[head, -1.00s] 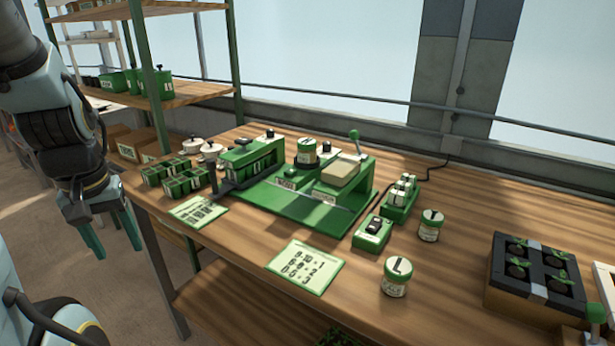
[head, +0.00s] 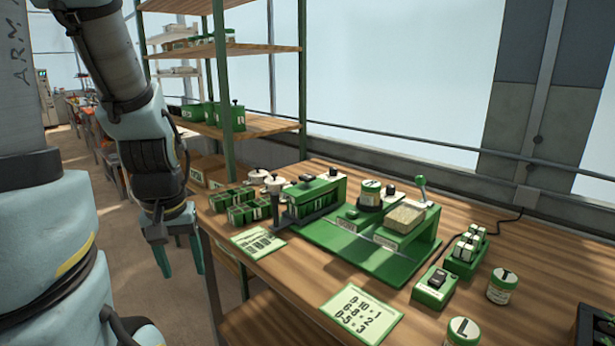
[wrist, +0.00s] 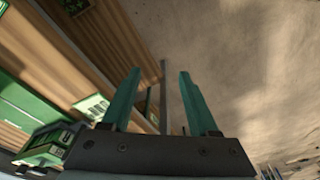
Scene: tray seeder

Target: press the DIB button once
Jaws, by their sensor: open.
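The green tray seeder (head: 350,255) stands on the wooden bench, with small label plates on its front that I cannot read. Small black buttons or knobs show on it, one at its back (head: 390,192) and one on the left unit (head: 334,173). A separate small green box (head: 434,292) with a black rocker-like button stands in front of its right end. I cannot tell which control is marked DIB. My gripper (head: 180,262) is open and empty, hanging left of the bench, apart from all of these. Its two teal fingers also show in the wrist view (wrist: 158,85).
Green seed cells (head: 245,213), a printed card (head: 257,242) and a number card (head: 361,313) lie along the bench's near edge. Labelled jars (head: 502,287) and a green vial rack (head: 465,255) stand to the right. A shelf rack (head: 222,90) rises behind my gripper.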

